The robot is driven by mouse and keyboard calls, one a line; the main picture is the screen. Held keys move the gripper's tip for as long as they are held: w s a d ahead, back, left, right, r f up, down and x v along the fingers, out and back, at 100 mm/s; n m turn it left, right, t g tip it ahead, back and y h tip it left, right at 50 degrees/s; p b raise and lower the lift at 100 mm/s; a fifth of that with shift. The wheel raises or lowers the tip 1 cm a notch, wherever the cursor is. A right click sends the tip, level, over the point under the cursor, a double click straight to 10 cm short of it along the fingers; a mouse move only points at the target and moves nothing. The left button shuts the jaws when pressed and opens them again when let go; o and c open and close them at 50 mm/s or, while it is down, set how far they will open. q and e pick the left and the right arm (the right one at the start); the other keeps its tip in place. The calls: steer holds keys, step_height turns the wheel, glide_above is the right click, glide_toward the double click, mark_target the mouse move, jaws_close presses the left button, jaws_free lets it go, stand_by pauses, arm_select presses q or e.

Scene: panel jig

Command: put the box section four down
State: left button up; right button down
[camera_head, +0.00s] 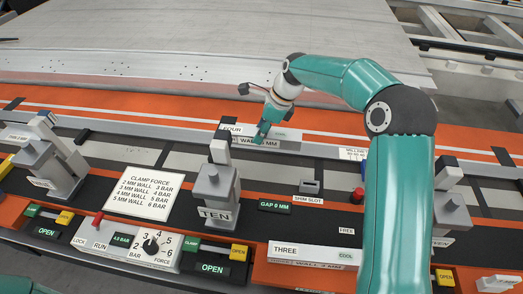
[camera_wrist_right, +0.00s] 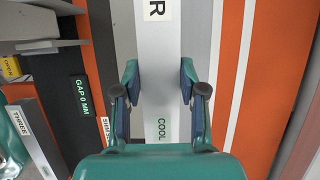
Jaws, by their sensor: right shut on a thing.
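The box section four (camera_head: 292,147) is a pale grey bar with labels reading FOUR and a wall size, on the far side of the jig in the head view. In the right wrist view the bar (camera_wrist_right: 158,70) runs up the middle, with a COOL label and the end of its name showing. My right gripper (camera_head: 262,134) comes down on it from above, and its fingers (camera_wrist_right: 159,85) stand on either side, shut on the bar. Whether its underside touches the jig is hidden. My left gripper is out of view.
Box section three (camera_head: 290,248) lies at the front. Grey clamps, one marked TEN (camera_head: 216,190), stand along the black jig bed. A clamp force card (camera_head: 150,198), shim slot (camera_head: 309,187) and GAP 0 MM display (camera_head: 274,206) lie between. A large panel (camera_head: 180,45) spreads behind.

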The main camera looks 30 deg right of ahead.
mark_target(281, 139)
step_height(281, 139, down, 8)
stand_by(0.5)
steer(key=c, duration=0.7)
jaws_free()
steer(key=shift+o, duration=0.2)
steer(key=shift+r, duration=0.1)
steer(key=v, duration=1.2)
steer(key=shift+s, duration=0.15)
steer(key=shift+d, duration=0.1)
